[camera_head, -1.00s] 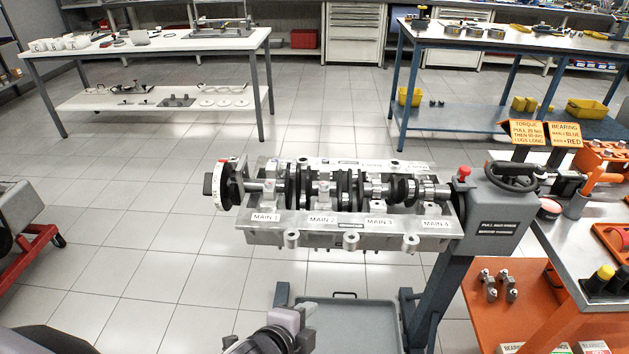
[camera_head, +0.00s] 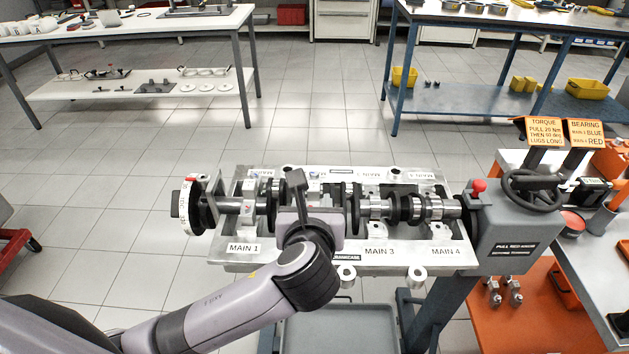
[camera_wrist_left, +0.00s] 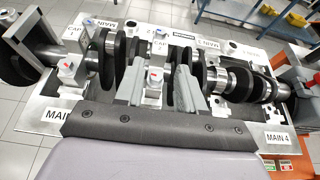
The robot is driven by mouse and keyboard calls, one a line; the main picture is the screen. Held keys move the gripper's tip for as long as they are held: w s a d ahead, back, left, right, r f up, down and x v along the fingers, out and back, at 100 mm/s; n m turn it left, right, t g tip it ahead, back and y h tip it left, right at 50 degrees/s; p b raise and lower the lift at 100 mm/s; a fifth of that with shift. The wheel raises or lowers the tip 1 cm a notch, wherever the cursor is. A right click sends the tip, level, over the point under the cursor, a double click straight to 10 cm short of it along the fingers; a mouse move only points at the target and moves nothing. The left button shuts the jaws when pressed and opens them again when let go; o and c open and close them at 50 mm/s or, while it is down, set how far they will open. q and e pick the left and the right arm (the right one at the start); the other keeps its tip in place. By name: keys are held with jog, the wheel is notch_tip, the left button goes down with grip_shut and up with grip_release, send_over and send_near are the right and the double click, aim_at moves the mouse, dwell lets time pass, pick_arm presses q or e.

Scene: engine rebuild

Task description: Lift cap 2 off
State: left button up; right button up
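Cap 2 (camera_wrist_left: 157,50) is a light grey bearing cap on the crankshaft, with bolt heads that carry red marks, in the middle of the wrist view. My left gripper (camera_wrist_left: 160,85) has one finger on each side of it, with a dark gap on the right, so the fingers look open around the cap. In the head view my left gripper (camera_head: 298,192) reaches down over the second main bearing and hides cap 2 and the MAIN 2 label. Cap 2 looks seated. My right gripper is not in view.
Cap 1 (camera_wrist_left: 70,68) stands to the left on the silver engine block (camera_head: 405,258). Dark crankshaft webs lie close on both sides of my fingers. A grey stand head with a handwheel (camera_head: 532,188) is at the right. A grey tray (camera_head: 350,325) lies below.

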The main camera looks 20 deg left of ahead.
aim_at(314, 187)
pick_arm(q)
jog(key=shift+x, duration=3.5)
jog(key=shift+r, duration=0.2)
grip_shut()
